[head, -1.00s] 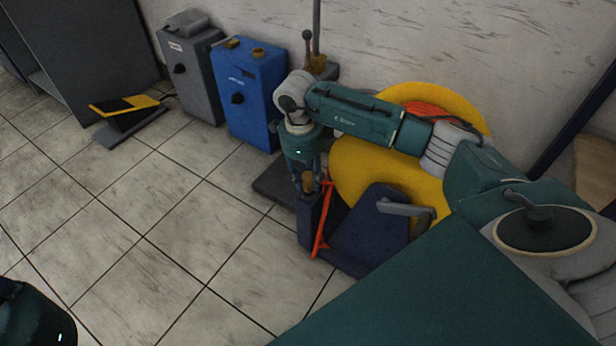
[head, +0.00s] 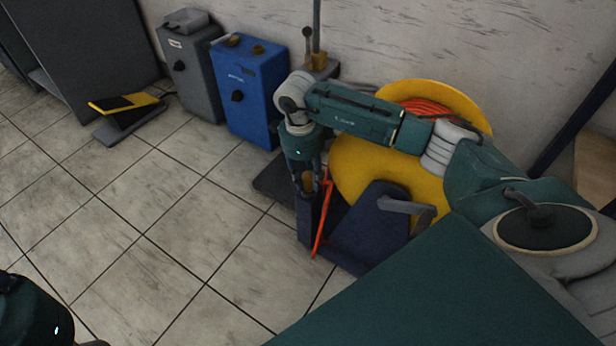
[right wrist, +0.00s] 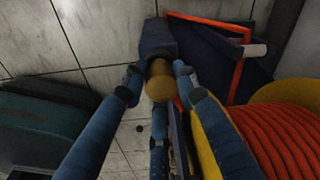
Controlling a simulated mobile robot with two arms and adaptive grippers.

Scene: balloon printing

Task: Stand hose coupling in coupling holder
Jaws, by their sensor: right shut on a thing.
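The hose coupling (head: 308,183) is a small brass-coloured piece, held at the fingertips of my right gripper (head: 307,187). In the right wrist view the coupling (right wrist: 160,82) sits between the blue fingers of the gripper (right wrist: 158,82), which is shut on it. The coupling holder appears to be the dark blue upright post (head: 305,222) directly below; its top (right wrist: 156,38) shows just beyond the coupling. The coupling's lower end is hidden, so I cannot tell whether it is inside the holder. My left gripper is not in view.
An orange hose (head: 321,225) runs beside the post. A yellow reel (head: 362,160) and a dark blue stand (head: 368,228) are to the right. Blue (head: 250,92) and grey (head: 190,70) boxes and a yellow-black pedal (head: 124,104) are behind left. The tiled floor at left is clear.

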